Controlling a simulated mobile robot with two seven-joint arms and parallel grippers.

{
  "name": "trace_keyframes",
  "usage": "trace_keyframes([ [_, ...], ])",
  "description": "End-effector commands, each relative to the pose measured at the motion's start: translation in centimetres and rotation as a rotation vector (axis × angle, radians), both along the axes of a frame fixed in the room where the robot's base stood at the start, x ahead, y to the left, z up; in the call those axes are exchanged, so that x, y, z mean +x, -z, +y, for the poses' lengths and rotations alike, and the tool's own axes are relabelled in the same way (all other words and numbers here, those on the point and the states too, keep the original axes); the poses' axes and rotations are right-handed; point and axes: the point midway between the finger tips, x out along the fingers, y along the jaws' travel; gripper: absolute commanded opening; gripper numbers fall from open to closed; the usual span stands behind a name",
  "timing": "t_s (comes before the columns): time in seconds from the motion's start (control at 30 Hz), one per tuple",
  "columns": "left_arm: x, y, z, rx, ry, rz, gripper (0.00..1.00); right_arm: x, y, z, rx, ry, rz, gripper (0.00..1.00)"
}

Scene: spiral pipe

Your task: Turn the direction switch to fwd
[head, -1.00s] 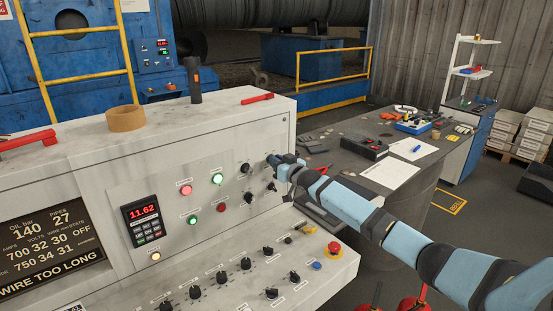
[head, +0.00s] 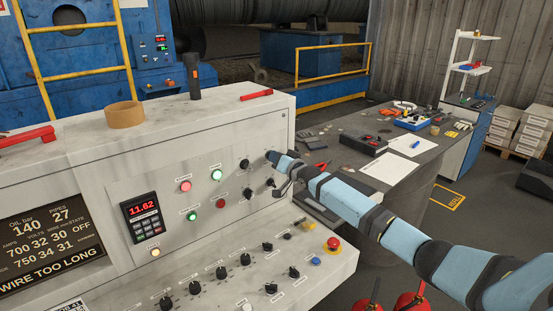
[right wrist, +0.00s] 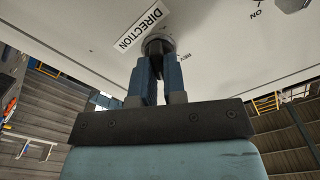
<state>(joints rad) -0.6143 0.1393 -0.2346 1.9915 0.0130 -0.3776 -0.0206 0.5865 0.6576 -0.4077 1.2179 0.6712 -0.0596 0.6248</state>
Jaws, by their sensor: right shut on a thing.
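The direction switch (right wrist: 158,45) is a dark round knob on the pale panel in the right wrist view. A white DIRECTION label (right wrist: 139,28) is beside it, and a small REV marking shows on its other side. My right gripper (right wrist: 159,62) is shut on the knob, one blue-grey finger on each side. The fingers partly cover the knob, so I cannot tell which position it points to. In the head view my right gripper (head: 271,157) is at the right end of the console's upright face and hides the switch. My left gripper is out of view.
Other black knobs (head: 244,163) sit close to the left of my gripper. The sloped lower panel (head: 215,292) carries several knobs and a red emergency button (head: 333,244). A cluttered grey table (head: 375,165) stands behind my right arm.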

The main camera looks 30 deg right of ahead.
Motion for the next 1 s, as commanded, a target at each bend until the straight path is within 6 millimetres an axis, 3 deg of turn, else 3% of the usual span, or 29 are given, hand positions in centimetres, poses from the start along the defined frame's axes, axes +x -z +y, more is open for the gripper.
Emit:
trace_keyframes([
  [0.3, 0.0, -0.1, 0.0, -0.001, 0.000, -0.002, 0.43, 0.0, 0.1, 0.0, 0.004, -0.001, 0.001, 0.00],
  [0.33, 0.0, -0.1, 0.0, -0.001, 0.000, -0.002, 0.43, 0.0, 0.1, 0.0, 0.004, -0.001, 0.001, 0.18],
  [0.4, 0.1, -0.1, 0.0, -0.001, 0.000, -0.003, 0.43, 0.0, 0.1, 0.0, 0.004, -0.001, 0.001, 0.35],
  [0.43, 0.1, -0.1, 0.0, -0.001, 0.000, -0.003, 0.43, 0.0, 0.1, 0.0, 0.003, -0.001, 0.001, 0.37],
  [0.77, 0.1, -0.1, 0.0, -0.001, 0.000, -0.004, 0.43, -0.3, 0.1, 0.0, 0.002, -0.001, 0.002, 0.37],
  [1.0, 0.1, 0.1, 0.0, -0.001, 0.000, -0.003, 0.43, -3.3, 0.3, -0.2, 0.002, 0.000, 0.002, 0.37],
])
